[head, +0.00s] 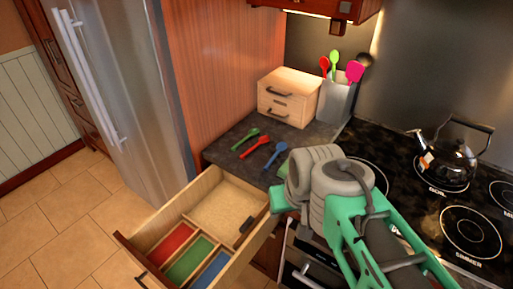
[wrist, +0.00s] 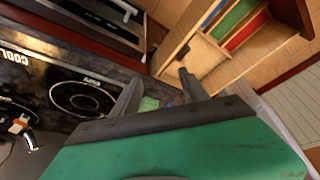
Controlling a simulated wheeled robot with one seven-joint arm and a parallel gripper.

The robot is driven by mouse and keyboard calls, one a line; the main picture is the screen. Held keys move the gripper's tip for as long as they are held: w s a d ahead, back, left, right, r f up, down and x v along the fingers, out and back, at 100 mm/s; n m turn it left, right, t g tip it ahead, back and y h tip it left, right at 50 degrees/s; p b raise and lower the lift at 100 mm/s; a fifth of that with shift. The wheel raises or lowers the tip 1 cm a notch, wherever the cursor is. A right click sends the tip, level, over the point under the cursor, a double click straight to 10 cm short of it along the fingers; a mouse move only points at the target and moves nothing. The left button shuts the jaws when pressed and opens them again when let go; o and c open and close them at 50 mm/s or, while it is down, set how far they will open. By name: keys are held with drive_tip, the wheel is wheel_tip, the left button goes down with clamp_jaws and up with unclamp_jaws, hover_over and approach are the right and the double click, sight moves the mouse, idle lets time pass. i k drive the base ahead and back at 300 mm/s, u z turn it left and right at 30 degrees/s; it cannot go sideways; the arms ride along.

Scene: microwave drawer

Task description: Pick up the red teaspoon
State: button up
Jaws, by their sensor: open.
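The red teaspoon (head: 254,147) lies on the dark counter between a green spoon (head: 246,138) and a blue spoon (head: 273,155), near the counter's front edge. My gripper shows in the wrist view (wrist: 160,84), its two dark fingers apart with nothing held between them. In the wrist view I cannot make out the red teaspoon; small green and blue patches show between the fingers.
An open drawer (head: 150,246) has a red, a green and a blue compartment and an empty wooden one. A small wooden drawer box (head: 290,90) and a utensil holder (head: 338,97) stand behind the spoons. A kettle (head: 452,155) sits on the stove at right.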

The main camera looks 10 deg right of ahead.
sight(264, 139)
drive_tip(key=k, duration=0.5)
drive_tip(key=u, duration=1.85)
drive_tip(key=i, duration=3.6)
drive_tip(key=z, duration=3.6)
drive_tip(key=i, duration=1)
drive_tip(key=z, duration=0.05)
